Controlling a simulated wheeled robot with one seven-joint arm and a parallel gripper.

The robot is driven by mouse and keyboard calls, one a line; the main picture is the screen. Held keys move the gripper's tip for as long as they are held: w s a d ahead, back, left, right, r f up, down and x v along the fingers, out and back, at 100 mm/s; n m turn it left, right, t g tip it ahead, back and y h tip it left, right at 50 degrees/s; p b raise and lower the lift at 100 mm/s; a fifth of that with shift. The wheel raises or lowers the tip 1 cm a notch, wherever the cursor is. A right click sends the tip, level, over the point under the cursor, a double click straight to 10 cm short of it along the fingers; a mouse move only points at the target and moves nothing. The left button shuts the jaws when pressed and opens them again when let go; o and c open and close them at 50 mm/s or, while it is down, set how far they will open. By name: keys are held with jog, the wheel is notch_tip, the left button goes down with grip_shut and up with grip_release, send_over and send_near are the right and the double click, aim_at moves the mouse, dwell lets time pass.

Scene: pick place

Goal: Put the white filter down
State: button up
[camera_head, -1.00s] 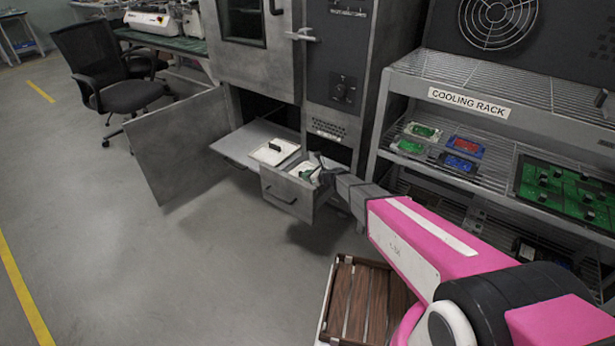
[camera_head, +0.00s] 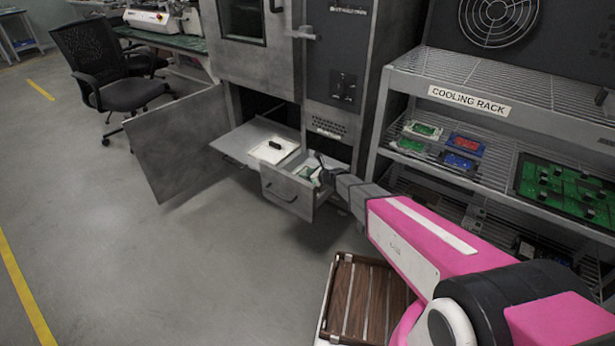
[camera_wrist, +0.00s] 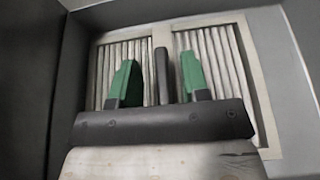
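A white pleated filter (camera_wrist: 222,58) with a pale frame and a dark upright handle (camera_wrist: 162,75) lies between grey walls in the wrist view. In the head view, part of a white filter (camera_head: 303,171) shows inside the open drawer (camera_head: 287,191). My gripper (camera_wrist: 158,82) has green fingertips, one on each side of the handle, with a visible gap to it on both sides. It is open and reaches down into the drawer. A second white filter (camera_head: 271,151) with a dark handle lies on the open flap left of the drawer.
A grey cabinet door (camera_head: 180,145) stands open at the left. The cooling rack (camera_head: 470,101), holding small framed boards, stands at the right. A brown slatted box (camera_head: 352,295) is at the bottom. A black chair (camera_head: 125,95) stands at the back left. The floor in front is clear.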

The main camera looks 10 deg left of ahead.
jog(key=shift+r, duration=0.6)
jog(key=s+d+r+n+g+h, duration=0.1)
jog(key=s+d+r+n+h, duration=0.3)
jog(key=d, duration=1.1)
jog(key=s+d+r+n+g+h, duration=0.2)
jog(key=s+d+r+n+h, duration=0.2)
jog(key=s+d+n, duration=0.7)
jog(key=s+d+r+n+g+h, duration=0.2)
jog(key=s+d+r+n+h, duration=0.2)
jog(key=d, duration=1.4)
jog(key=s+r+n, duration=0.1)
jog(key=s+n, duration=0.2)
jog(key=s, duration=0.2)
jog(key=shift+d+r+n+h, duration=0.25)
jog(key=shift+d+n+h, duration=0.05)
jog(key=shift+d, duration=0.1)
jog(key=shift+a, duration=0.1)
